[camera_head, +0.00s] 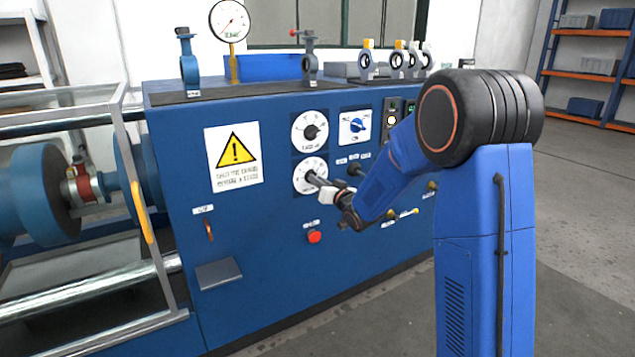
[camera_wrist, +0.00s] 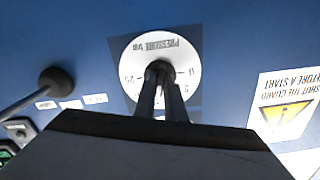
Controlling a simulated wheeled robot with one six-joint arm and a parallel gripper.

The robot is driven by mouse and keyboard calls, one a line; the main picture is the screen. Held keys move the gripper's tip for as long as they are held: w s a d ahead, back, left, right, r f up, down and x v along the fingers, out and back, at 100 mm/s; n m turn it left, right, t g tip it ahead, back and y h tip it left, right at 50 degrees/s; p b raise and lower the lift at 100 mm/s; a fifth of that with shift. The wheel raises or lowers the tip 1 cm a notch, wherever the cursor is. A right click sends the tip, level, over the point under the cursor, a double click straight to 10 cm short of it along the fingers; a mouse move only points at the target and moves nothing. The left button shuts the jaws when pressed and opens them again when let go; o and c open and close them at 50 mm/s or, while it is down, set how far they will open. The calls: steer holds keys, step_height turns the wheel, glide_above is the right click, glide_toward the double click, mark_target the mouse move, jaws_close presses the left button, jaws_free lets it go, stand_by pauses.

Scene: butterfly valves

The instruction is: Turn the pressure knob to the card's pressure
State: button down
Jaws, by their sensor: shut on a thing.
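The pressure knob (camera_wrist: 160,69) is a dark knob at the middle of a white round dial (camera_wrist: 133,58), printed "PRESSURE bar" and upside down in the wrist view. My gripper (camera_wrist: 161,88) is shut on the knob, its two dark fingers reaching up to it. The fingers cover part of the scale, and I cannot read the knob's setting. In the head view the dial (camera_head: 303,183) is the lower of two on the blue panel, and my gripper (camera_head: 320,186) reaches it from the right. I cannot make out a card giving a pressure.
Above is another dial (camera_head: 310,131), with a blue selector switch (camera_head: 356,126) to its right. A red button (camera_head: 314,237) sits below and a warning sign (camera_head: 234,155) left. A gauge (camera_head: 230,20) stands on top.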

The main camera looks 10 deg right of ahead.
steer(key=shift+f, duration=0.15)
stand_by(0.3)
steer(key=c, duration=1.8)
jaws_free()
steer(key=v, duration=1.7)
steer(key=shift+s, duration=0.2)
steer(key=shift+d, duration=0.1)
